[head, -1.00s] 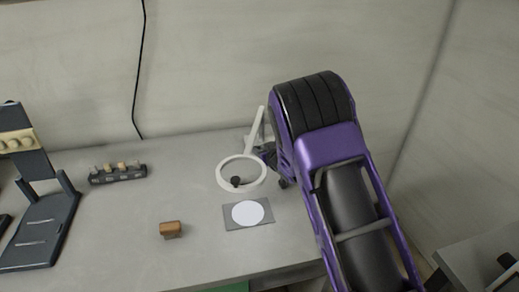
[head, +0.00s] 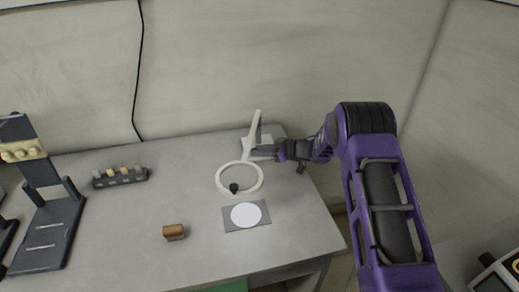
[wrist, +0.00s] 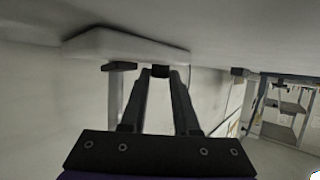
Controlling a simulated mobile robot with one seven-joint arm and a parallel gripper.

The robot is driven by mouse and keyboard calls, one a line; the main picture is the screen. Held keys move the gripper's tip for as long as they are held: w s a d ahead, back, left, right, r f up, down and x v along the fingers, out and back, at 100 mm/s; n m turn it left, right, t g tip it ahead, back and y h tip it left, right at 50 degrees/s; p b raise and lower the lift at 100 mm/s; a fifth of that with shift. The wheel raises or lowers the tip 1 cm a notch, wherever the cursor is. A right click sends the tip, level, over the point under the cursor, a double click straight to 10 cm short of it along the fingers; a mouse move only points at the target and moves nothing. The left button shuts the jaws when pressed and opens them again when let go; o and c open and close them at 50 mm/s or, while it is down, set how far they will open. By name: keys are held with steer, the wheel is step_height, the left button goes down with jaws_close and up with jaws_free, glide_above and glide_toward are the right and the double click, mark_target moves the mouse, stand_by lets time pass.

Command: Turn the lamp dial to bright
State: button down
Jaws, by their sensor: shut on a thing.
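The white lamp has a ring head (head: 239,179), an arm (head: 252,135) and a flat base near the table's back right corner. In the wrist view, which looks upside down, the lamp base (wrist: 100,43) lies against the table surface. My gripper (head: 270,151) reaches in from the right at the base, low over the table. In the wrist view its two fingers close around a small dark piece, apparently the dial (wrist: 160,71), at the base's edge. The fingers hide part of it, and its setting cannot be read.
A grey mat with a white disc (head: 245,215) lies in front of the lamp. A brown block (head: 174,232), a dark rack with several pegs (head: 120,177) and a dark stand (head: 45,235) are to the left. A black cable (head: 137,80) hangs on the wall.

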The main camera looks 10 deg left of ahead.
stand_by(0.4)
steer(key=c, duration=0.7)
jaws_free()
steer(key=shift+o, duration=0.2)
steer(key=p+v, duration=0.1)
steer(key=v, duration=1.6)
steer(key=shift+d, duration=0.2)
steer(key=shift+r, duration=0.1)
